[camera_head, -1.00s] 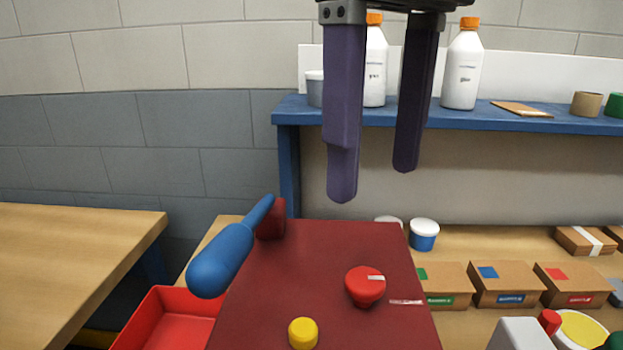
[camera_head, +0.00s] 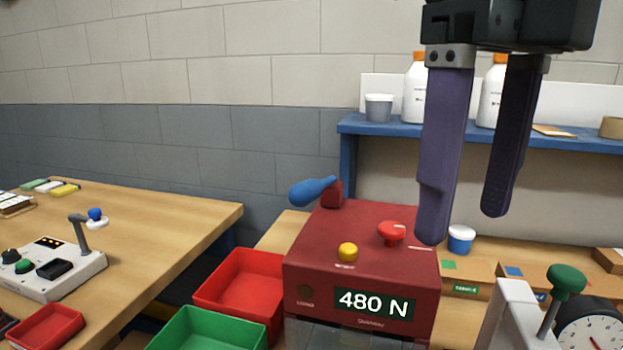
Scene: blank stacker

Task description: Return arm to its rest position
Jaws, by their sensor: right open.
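My right gripper (camera_head: 466,228) hangs from the top right of the view, fingers pointing down. Its two purple fingers are apart with nothing between them. It is in front of the shelf, above and to the right of a dark red machine (camera_head: 330,240). The left fingertip overlaps the machine's right edge in the picture; I see no clear contact. The machine has a blue-handled lever (camera_head: 312,190), a red knob (camera_head: 391,233), a yellow button (camera_head: 347,252) and a display reading 480 N (camera_head: 374,303). My left gripper is not in view.
A red tray (camera_head: 240,290) and a green tray (camera_head: 205,330) sit left of the machine. A control box (camera_head: 50,275) with a joystick stands on the left table. A gauge (camera_head: 590,335) and green knob (camera_head: 567,279) are at lower right. A blue shelf (camera_head: 385,127) holds white bottles.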

